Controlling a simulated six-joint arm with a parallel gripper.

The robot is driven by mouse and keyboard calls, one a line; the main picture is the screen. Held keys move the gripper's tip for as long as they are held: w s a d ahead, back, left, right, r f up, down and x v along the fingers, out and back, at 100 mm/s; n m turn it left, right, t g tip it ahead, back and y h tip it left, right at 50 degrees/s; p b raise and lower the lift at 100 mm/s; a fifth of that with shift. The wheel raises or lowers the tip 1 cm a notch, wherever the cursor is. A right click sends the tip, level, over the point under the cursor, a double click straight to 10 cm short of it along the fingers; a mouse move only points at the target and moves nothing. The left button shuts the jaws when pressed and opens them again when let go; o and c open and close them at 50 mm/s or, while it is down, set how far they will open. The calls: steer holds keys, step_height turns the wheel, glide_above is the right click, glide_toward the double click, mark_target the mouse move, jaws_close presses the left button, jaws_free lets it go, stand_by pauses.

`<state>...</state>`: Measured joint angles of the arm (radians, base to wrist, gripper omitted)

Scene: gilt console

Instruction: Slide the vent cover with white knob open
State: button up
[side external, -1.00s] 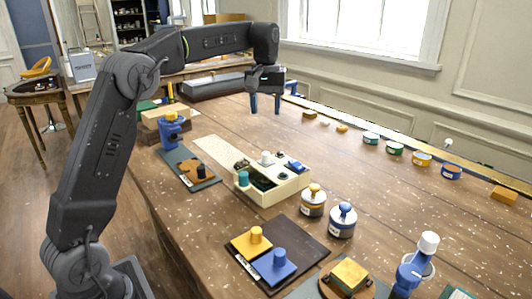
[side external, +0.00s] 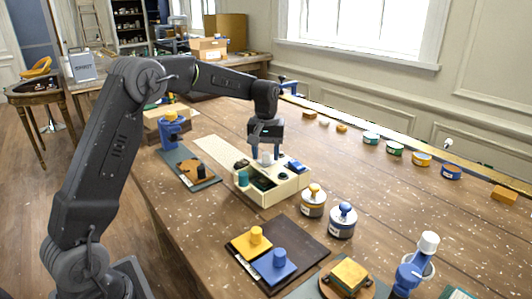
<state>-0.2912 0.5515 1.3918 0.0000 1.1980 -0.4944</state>
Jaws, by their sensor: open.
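The white knob (side external: 266,158) stands upright on top of a cream box (side external: 287,188) near the middle of the table. The vent cover under it is mostly hidden by my gripper and the knob, so I cannot tell how far it is open. My gripper (side external: 265,154) points down over the back of the box with its two blue fingers apart. In this view the knob shows between the fingertips. I cannot tell whether either finger touches it.
The box top also carries a teal knob (side external: 243,179), a dark round part (side external: 241,164) and a blue part (side external: 295,166). Two jars, one with a yellow top (side external: 314,200) and one with a blue top (side external: 343,219), stand right of the box. Bare table lies behind it.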

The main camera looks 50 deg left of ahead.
steer(key=shift+f, duration=0.1)
jaws_close()
stand_by(0.4)
